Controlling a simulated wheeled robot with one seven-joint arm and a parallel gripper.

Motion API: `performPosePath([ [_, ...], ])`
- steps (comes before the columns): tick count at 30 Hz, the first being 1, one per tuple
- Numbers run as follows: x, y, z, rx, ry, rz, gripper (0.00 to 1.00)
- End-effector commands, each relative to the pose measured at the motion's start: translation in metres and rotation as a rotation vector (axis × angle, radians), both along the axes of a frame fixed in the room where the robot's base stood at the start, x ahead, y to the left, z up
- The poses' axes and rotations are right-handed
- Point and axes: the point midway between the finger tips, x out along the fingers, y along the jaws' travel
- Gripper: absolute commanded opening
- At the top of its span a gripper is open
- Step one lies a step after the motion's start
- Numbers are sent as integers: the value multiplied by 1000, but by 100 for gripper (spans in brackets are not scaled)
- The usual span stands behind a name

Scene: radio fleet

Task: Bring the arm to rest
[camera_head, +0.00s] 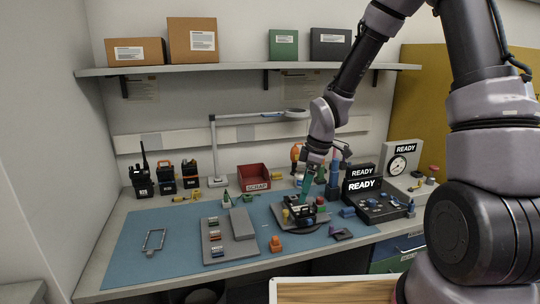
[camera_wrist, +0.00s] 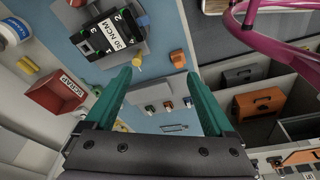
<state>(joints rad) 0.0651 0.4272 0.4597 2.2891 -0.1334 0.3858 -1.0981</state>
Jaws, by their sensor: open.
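My arm reaches over the workbench from the right in the head view. My gripper (camera_head: 307,190) points down, its green fingers above or beside a small fixture (camera_head: 288,226) near the middle of the bench; the exact gap is hard to tell. In the wrist view my gripper (camera_wrist: 162,75) shows its two green fingers spread wide with nothing held between them. A black block labelled 30 NCM (camera_wrist: 119,37) lies beyond the left finger.
The red scrap bin (camera_head: 254,178), radios (camera_head: 142,182) and READY displays (camera_head: 362,185) stand around the blue mat (camera_head: 160,230). A lamp (camera_head: 213,150) stands behind. A shelf (camera_head: 250,69) with boxes hangs above. The mat's left side is mostly clear.

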Motion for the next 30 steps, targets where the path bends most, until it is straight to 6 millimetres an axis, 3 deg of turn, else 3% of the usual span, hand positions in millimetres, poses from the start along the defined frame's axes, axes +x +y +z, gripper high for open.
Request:
performPosePath([
  [1,3,-13,24,-17,-24,-86,88],
  [8,-9,-63,113,-21,-89,-515,88],
  [14,-38,-97,184,68,-138,-891,88],
  [18,-69,-116,228,179,-153,-1143,88],
  [24,-117,-134,274,382,-133,-1451,88],
  [30,-148,-141,294,527,-88,-1617,88],
])
